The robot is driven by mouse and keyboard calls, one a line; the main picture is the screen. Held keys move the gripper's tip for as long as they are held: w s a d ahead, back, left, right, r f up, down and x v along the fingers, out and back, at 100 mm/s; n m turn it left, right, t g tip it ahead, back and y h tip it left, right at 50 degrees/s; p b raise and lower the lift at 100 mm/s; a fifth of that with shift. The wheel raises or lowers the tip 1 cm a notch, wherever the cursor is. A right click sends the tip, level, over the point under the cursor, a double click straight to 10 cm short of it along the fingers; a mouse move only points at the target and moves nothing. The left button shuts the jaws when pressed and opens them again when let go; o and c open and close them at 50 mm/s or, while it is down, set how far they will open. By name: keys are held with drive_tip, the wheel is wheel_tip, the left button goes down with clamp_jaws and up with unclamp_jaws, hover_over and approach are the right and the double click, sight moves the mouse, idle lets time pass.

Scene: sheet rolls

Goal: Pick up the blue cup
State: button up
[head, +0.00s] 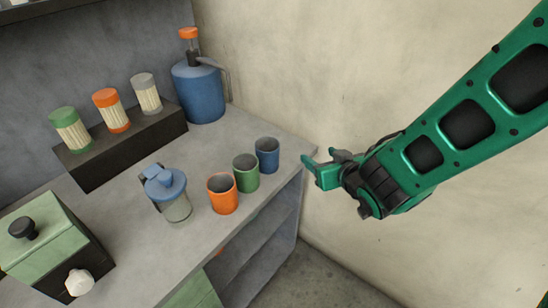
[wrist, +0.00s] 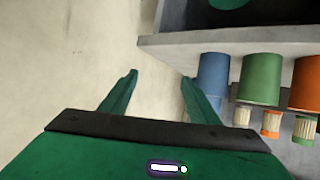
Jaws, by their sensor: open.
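The blue cup (head: 267,155) stands upright on the grey counter (head: 215,250), at the right end of a row of cups near the counter's right edge. In the wrist view the blue cup (wrist: 213,77) is right of the gripper's fingers, partly behind the right finger. My gripper (head: 316,170) is to the right of the blue cup in the head view, apart from it, beyond the counter's edge. In the wrist view my gripper (wrist: 158,88) has its two green fingers spread with nothing between them.
A green cup (head: 246,173) and an orange cup (head: 222,194) stand left of the blue cup. A lidded jar (head: 172,194), a blue dispenser (head: 199,92), a dark riser (head: 125,146) with shakers, and a green box (head: 45,245) are also on the counter. A bare wall (head: 300,60) is at right.

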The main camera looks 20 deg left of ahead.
sight(264, 150)
drive_tip(key=a+y, duration=0.1)
drive_tip(key=a, duration=0.2)
drive_tip(key=s+a+f+n+y, duration=0.1)
drive_tip(key=a, duration=0.3)
drive_tip(key=s+a+n+y, duration=0.1)
drive_tip(key=a, duration=0.3)
drive_tip(key=shift+s+f+g, duration=0.2)
drive_tip(key=shift+f+g, duration=0.15)
drive_tip(key=shift+g, duration=0.05)
drive_tip(key=shift+x, duration=3.25)
drive_tip(key=shift+s+a, duration=0.1)
drive_tip(key=c, duration=0.7)
